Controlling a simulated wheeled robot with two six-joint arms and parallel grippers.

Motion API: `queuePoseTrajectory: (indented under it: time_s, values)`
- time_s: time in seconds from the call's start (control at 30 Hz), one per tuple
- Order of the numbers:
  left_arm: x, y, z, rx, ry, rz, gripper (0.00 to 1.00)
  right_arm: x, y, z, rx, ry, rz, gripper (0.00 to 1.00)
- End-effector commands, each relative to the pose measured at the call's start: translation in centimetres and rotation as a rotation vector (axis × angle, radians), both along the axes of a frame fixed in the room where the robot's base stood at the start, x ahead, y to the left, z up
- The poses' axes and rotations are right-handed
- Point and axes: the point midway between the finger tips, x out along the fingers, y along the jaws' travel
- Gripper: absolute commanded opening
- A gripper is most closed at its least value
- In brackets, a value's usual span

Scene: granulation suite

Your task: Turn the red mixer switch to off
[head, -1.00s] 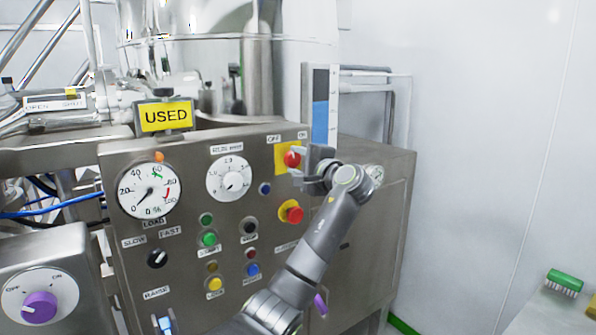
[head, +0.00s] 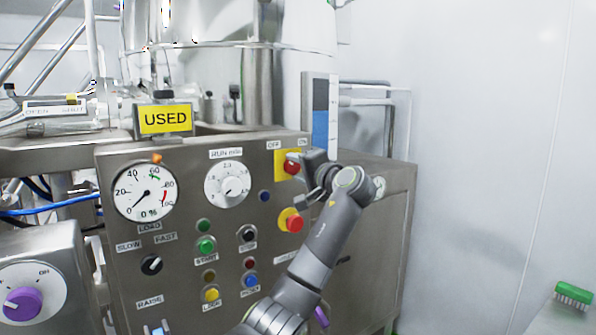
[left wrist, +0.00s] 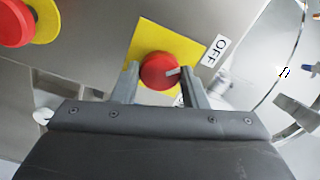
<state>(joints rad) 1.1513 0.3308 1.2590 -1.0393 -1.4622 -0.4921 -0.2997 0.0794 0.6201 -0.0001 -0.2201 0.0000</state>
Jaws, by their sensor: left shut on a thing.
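The red mixer switch (head: 291,168) sits on a yellow plate (head: 280,159) at the upper right of the steel panel, with an OFF label (head: 273,145) at upper left and an ON label (head: 302,142) at upper right. My left gripper (head: 299,169) is at the switch. In the left wrist view its two fingers (left wrist: 158,84) are shut on the sides of the round red knob (left wrist: 155,70). The knob's pale pointer mark points right, below the direction of the OFF label (left wrist: 216,50). The ON label is mostly hidden by a finger. My right gripper is not in view.
A red button on yellow (head: 291,221) sits just below the switch, near my arm. Dials, a gauge (head: 145,191) and several small buttons fill the panel. A yellow USED sign (head: 165,119) stands on top. A green brush (head: 574,293) lies at lower right.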

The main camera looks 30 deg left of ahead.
Motion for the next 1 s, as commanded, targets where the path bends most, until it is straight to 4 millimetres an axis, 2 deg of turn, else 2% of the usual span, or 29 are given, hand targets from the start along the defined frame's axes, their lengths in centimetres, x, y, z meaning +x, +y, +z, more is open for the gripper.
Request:
queuePoseTrajectory:
  time_s: [0.3, 0.33, 0.5, 0.83, 1.0]
  values:
    - [0.0, 0.0, -0.3, -0.007, 0.002, 0.001, 0.17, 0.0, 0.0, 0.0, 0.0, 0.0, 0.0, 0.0]
    - [0.0, 0.0, -0.3, -0.007, 0.002, 0.001, 0.41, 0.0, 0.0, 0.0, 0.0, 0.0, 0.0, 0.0]
    - [0.0, 0.0, -0.2, -0.004, 0.001, 0.001, 0.61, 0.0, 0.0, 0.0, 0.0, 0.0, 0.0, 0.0]
    - [-0.1, -0.3, -0.2, -0.003, 0.0, -0.001, 0.61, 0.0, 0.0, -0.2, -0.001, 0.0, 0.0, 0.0]
    - [-0.9, -2.5, -0.4, -0.004, -0.003, -0.004, 0.61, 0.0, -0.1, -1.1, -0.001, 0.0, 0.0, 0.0]
